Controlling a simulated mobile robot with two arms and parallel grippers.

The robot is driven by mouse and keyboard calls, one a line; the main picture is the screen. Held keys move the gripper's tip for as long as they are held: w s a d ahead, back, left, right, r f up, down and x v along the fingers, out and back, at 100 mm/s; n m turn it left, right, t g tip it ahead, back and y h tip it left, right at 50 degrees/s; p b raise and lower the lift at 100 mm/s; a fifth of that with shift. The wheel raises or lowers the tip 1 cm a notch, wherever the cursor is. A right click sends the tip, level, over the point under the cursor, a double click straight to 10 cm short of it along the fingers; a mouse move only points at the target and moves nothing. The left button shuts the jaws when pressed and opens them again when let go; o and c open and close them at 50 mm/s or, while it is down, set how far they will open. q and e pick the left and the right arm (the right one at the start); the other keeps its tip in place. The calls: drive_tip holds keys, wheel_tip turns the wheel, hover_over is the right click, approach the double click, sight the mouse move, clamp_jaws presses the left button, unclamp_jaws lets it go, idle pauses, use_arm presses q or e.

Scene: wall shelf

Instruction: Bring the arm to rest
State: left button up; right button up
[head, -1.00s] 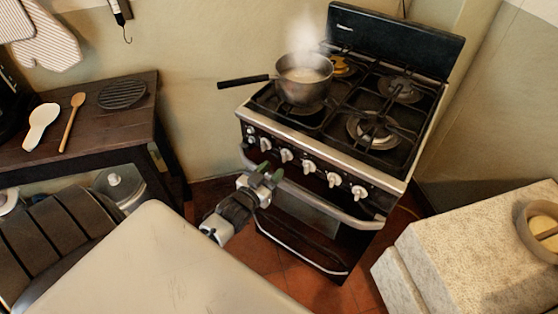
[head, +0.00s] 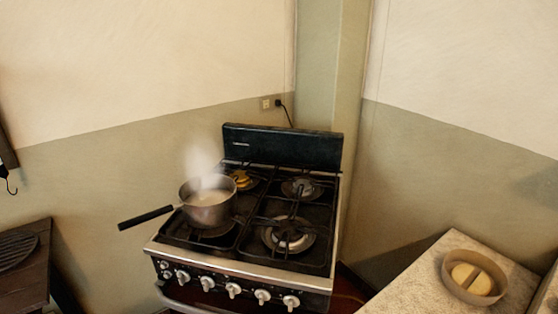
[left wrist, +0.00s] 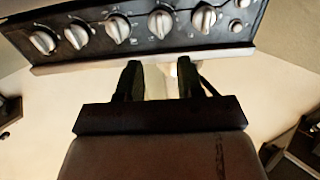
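My left gripper (left wrist: 160,82) shows in the left wrist view. Its two dark fingers stand apart with nothing between them, just short of the stove's knob panel (left wrist: 140,48). The gripper is outside the head view. My right gripper is in neither view. In the head view the black stove (head: 235,265) stands against the wall, and a steaming metal pot (head: 208,214) with a black handle sits on its left front burner.
A pale stone-like counter (head: 425,281) with a round bowl (head: 474,278) stands at the right. A dark wooden table (head: 35,270) with a round black grate (head: 16,249) is at the left edge. A hook (head: 9,184) hangs on the left wall.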

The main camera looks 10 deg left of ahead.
use_arm(q)
drive_tip(key=s+d+f+g, duration=0.2)
drive_tip(key=s+f+g, duration=0.3)
drive_tip(key=f, duration=0.8)
drive_tip(key=s+d+f+g, duration=0.25)
drive_tip(key=s+f, duration=0.35)
drive_tip(key=f, duration=0.7)
drive_tip(key=s+d+f+g, duration=0.1)
drive_tip(key=s+f+g, duration=0.2)
drive_tip(key=s, duration=0.4)
drive_tip(key=s+d+f+m+g, duration=0.1)
drive_tip(key=s+d+f+g, duration=0.1)
drive_tip(key=s+f, duration=0.4)
drive_tip(key=s+d+f+m+g, duration=0.1)
drive_tip(key=s+f+g, duration=0.3)
drive_tip(key=s, duration=0.5)
drive_tip(key=shift+s+d+f, duration=0.15)
drive_tip(key=shift+s+d, duration=0.1)
drive_tip(key=shift+s, duration=0.15)
